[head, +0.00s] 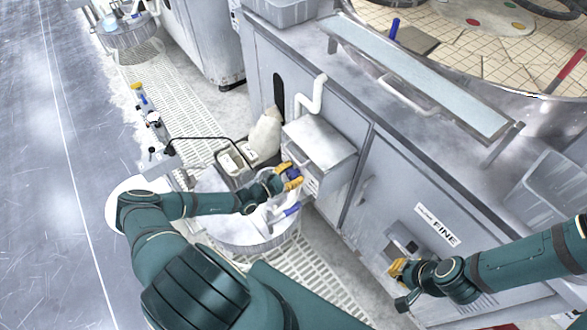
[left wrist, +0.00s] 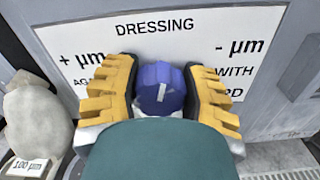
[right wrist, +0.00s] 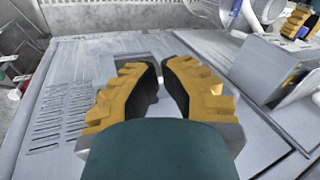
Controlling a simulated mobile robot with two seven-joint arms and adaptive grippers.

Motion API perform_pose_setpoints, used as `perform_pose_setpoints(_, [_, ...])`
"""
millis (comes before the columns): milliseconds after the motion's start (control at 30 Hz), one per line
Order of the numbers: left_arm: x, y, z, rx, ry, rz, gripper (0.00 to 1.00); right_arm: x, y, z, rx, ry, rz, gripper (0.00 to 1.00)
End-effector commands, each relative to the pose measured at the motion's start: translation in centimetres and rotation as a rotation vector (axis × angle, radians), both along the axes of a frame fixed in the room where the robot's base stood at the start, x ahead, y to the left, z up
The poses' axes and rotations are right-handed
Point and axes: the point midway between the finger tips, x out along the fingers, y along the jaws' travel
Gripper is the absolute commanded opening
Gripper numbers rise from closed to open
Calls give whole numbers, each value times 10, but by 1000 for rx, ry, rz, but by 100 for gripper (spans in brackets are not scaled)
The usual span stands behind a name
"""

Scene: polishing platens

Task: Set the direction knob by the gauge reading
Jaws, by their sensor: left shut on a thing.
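The blue direction knob (left wrist: 164,88) sits on a white plate (left wrist: 197,35) reading "DRESSING", with "+ µm" at left and "- µm" and "WITH" at right. Its white pointer mark is nearly upright, leaning slightly right. My left gripper (head: 290,178) is shut around the knob, one yellow finger on each side; the fingers hide part of the lettering. In the head view the knob is on the side of a grey box (head: 318,148). My right gripper (right wrist: 162,85) is empty, its fingers apart, near the cabinet front marked "FINE" (head: 437,225). I cannot make out a gauge reading.
A pale bag (head: 265,134) stands behind the small trays near my left gripper; a "100 µm" label (left wrist: 27,168) shows in the left wrist view. The tiled platen (head: 470,50) is at upper right. The floor (head: 55,130) at left is clear.

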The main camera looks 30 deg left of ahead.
Motion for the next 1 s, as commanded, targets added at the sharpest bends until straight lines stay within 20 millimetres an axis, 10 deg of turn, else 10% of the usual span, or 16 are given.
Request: perform_pose_setpoints(1000, [-1, -2, -1, 514, -214, 0, 9, 16, -3, 54, -7, -36, -28, 0])
